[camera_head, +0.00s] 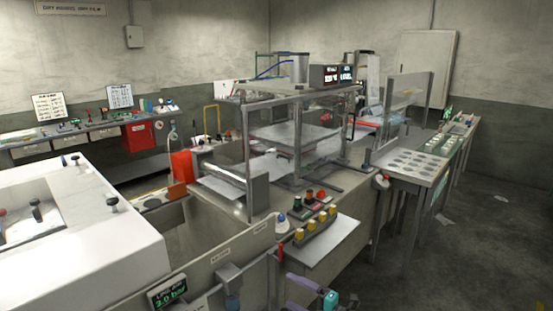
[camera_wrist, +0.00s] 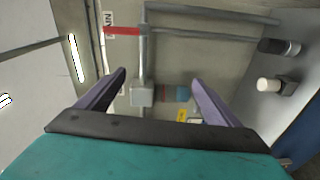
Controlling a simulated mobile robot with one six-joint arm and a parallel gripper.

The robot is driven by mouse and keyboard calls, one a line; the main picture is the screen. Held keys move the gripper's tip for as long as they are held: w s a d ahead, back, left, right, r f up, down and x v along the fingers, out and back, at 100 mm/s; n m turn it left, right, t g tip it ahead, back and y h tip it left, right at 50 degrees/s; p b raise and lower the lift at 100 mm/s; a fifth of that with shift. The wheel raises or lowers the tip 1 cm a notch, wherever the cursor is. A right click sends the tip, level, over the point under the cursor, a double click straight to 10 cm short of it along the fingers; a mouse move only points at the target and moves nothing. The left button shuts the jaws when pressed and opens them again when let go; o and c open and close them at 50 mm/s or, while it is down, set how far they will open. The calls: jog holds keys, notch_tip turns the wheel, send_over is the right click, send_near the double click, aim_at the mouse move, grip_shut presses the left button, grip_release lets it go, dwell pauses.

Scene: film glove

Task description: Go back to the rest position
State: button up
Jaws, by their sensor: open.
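My gripper (camera_head: 315,292) shows at the bottom edge of the head view, in front of the machine, with purple fingers and a teal part. In the wrist view my gripper (camera_wrist: 162,92) has its two purple fingers spread wide apart, with nothing between them. Beyond the fingers is a grey wall with pipes and a small grey block (camera_wrist: 142,96). No held object shows. Most of my arm is outside the head view.
A framed machine (camera_head: 300,130) stands in the middle on a bench. A button panel (camera_head: 316,228) with yellow knobs is close to my gripper. A white cabinet (camera_head: 75,235) fills the left front. A table with round holes (camera_head: 415,165) stands right. Floor at right is mostly clear.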

jog(key=s+a+f+n+g+h+b, duration=0.1)
jog(key=s+a+f+n+g, duration=0.2)
jog(key=s+f, duration=0.4)
jog(key=s+a+f+n+g+h+b, duration=0.1)
jog(key=s+a+f+n+g, duration=0.2)
jog(key=s+f, duration=0.5)
jog(key=s+a+f+n+g+h+b, duration=0.1)
jog(key=s+f+n+g, duration=0.3)
jog(key=f, duration=0.6)
jog(key=s+d+f+n+g+h+b, duration=0.1)
jog(key=s+d+f+n+g+h, duration=0.25)
jog(key=s+f+n, duration=0.4)
jog(key=s+d+f+n+g+h, duration=0.2)
jog(key=s+d+f+n, duration=0.25)
jog(key=s+n, duration=0.55)
jog(key=s+d+f+n+g+h, duration=0.1)
jog(key=s+d+n+h, duration=0.3)
jog(key=d+n, duration=0.5)
jog(key=n+h, duration=0.1)
jog(key=n, duration=0.7)
jog(key=shift+d+f, duration=0.2)
jog(key=shift+f, duration=0.1)
